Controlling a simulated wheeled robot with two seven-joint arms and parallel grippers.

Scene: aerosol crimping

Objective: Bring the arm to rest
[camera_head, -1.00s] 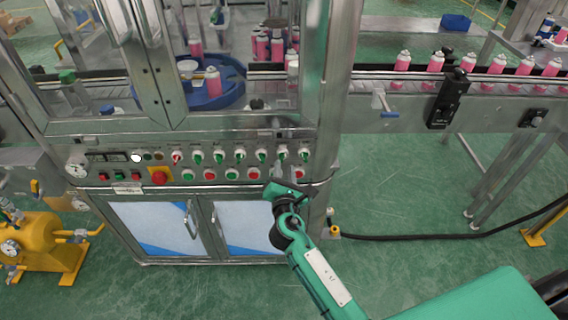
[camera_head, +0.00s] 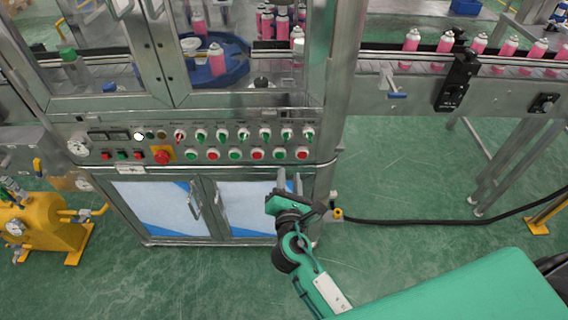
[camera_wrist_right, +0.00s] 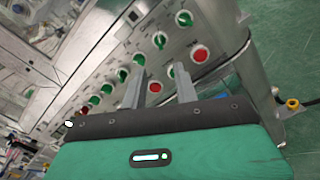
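My right gripper (camera_head: 289,178) is in front of the machine's lower cabinet, just below the control panel (camera_head: 226,140). Its two grey fingers point up toward the panel, stand apart and hold nothing. In the right wrist view the fingers of the right gripper (camera_wrist_right: 160,85) also show apart, with a red button and green knobs of the panel (camera_wrist_right: 118,58) beyond them. A gap seems to lie between fingertips and panel, but its depth is hard to judge. My left gripper is in neither view.
The steel machine's cabinet doors (camera_head: 240,205) stand close behind the gripper. A conveyor with pink cans (camera_head: 410,40) runs at the upper right. A black hose (camera_head: 420,222) crosses the floor on the right. A yellow pump (camera_head: 40,228) stands at the left. Green floor is clear in front.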

